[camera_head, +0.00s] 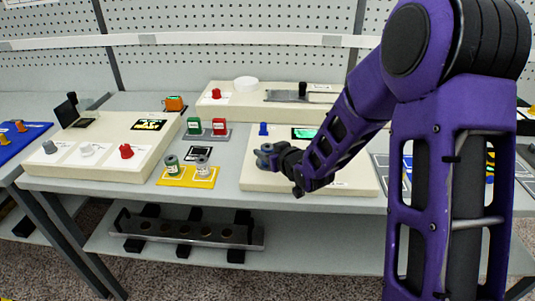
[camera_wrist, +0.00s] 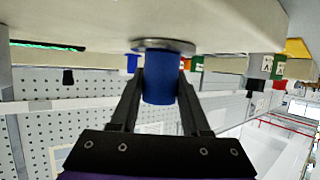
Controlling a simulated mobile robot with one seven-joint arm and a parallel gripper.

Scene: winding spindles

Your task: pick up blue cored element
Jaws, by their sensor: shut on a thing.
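The blue cored element (camera_wrist: 160,80) is a blue cylinder with a grey round flange (camera_wrist: 163,45) at one end. In the wrist view it sits between the two dark fingers of my gripper (camera_wrist: 160,72), which is shut on it. In the head view my gripper (camera_head: 272,157) is at the left front part of a cream box (camera_head: 330,186). A grey-blue end of the element (camera_head: 263,158) shows there, and the rest is hidden by the gripper. The flange lies close against the cream surface in the wrist view; I cannot tell whether they touch.
A blue knob (camera_head: 263,128) stands on the same box, behind my gripper. A yellow plate (camera_head: 188,177) with two spools is to the left. Green and red spools (camera_head: 207,127) stand on a grey base behind it. Another cream box (camera_head: 92,160) with knobs is further left.

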